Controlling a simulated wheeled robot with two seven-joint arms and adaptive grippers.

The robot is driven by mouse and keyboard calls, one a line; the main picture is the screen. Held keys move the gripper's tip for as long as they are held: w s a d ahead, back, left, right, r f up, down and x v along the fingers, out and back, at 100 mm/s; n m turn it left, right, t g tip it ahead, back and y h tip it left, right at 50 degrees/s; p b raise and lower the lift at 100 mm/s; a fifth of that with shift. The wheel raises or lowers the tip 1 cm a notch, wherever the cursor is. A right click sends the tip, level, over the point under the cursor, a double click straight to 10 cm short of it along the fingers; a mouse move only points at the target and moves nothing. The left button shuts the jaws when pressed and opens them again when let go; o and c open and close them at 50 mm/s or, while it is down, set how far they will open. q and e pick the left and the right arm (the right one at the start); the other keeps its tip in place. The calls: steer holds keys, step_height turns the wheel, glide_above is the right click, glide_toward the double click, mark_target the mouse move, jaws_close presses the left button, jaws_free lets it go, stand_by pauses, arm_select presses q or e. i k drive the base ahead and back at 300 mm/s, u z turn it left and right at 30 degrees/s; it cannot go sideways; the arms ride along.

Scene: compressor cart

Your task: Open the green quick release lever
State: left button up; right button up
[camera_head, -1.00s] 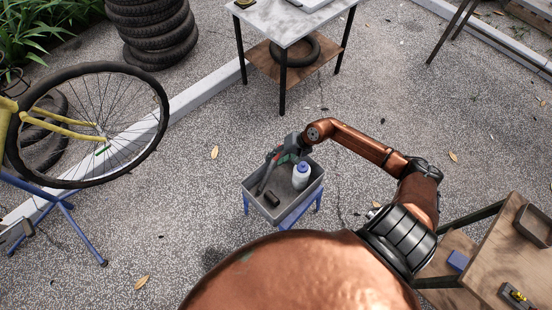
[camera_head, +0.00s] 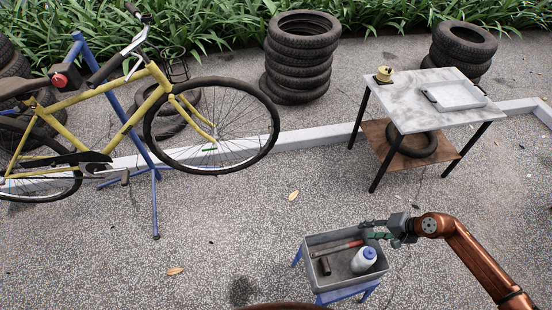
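The green quick release lever (camera_head: 209,150) is a small green bar at the hub of the yellow bike's raised wheel (camera_head: 211,126), in the left half of the head view. It looks roughly level; its exact setting is too small to tell. My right gripper (camera_head: 366,229) is over the back right edge of the grey tray, far to the right of and nearer than the lever. Its dark fingers point left and look spread apart, with nothing clearly held between them. My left gripper is out of view.
The grey tray (camera_head: 308,257) on a blue stand holds a red-handled tool (camera_head: 340,247), a dark cylinder (camera_head: 325,265) and a white bottle (camera_head: 363,260). A blue bike stand (camera_head: 155,190) is left of the wheel. A marble-topped table (camera_head: 425,98) stands right. Pavement between tray and wheel is clear.

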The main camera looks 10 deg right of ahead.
mark_target(215, 147)
steer(key=u, duration=1.25)
steer(key=i, duration=0.8)
steer(key=z, duration=1.1)
